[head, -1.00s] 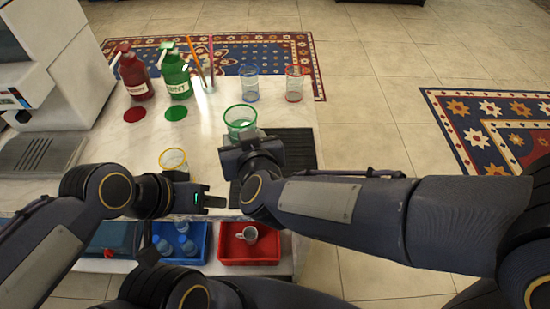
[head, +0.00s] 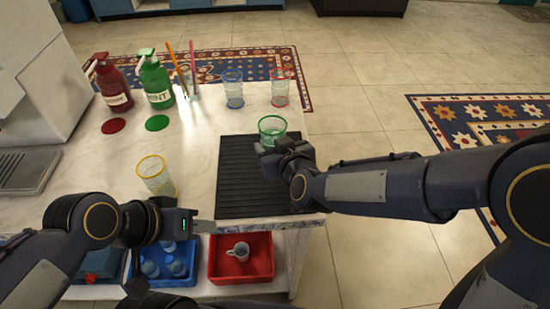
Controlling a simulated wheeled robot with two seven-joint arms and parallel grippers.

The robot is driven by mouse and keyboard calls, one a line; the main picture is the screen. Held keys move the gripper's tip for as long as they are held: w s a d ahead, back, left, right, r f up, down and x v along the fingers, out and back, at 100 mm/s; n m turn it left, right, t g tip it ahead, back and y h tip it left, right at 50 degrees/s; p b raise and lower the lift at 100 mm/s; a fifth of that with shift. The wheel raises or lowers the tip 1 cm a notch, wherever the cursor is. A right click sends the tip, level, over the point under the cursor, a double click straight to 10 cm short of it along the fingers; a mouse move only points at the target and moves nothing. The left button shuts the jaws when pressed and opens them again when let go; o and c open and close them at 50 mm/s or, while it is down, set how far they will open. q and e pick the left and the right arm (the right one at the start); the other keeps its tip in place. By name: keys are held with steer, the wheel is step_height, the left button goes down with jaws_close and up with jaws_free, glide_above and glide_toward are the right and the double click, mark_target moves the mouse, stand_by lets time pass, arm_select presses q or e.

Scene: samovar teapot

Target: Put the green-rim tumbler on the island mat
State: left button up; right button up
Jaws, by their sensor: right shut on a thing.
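The green-rim tumbler (head: 272,127) shows above my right gripper (head: 277,150), which is shut on it. It is over the far right part of the dark ribbed island mat (head: 240,178); I cannot tell whether it touches the mat. The gripper hides the tumbler's lower part. My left gripper (head: 203,226) is at the counter's front edge, near the mat's front left corner, with nothing visible in it. Its jaw gap is not clear from this angle.
A yellow-rim tumbler (head: 154,174) stands left of the mat. Blue-rim (head: 233,90) and red-rim (head: 280,88) tumblers stand at the back. Red (head: 113,85) and green (head: 156,80) pump bottles are at the back left. A red bin (head: 258,265) with a mug is below.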

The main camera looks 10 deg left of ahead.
steer(key=shift+w+d+f+b, duration=0.1)
steer(key=shift+f+b, duration=0.1)
steer(key=shift+f, duration=0.65)
steer(key=shift+w+d+f+b, duration=0.1)
steer(key=shift+f+b, duration=0.1)
steer(key=shift+f, duration=0.65)
steer(key=shift+f+b, duration=0.3)
steer(key=o, duration=1.1)
steer(key=shift+r, duration=0.1)
steer(key=shift+c, duration=0.2)
steer(key=shift+r, duration=0.15)
steer(key=shift+s+r+p, duration=0.2)
steer(key=shift+p, duration=0.15)
steer(key=p+v, duration=0.1)
steer(key=v, duration=1)
steer(key=shift+s+d, duration=0.15)
steer(key=shift+d, duration=0.1)
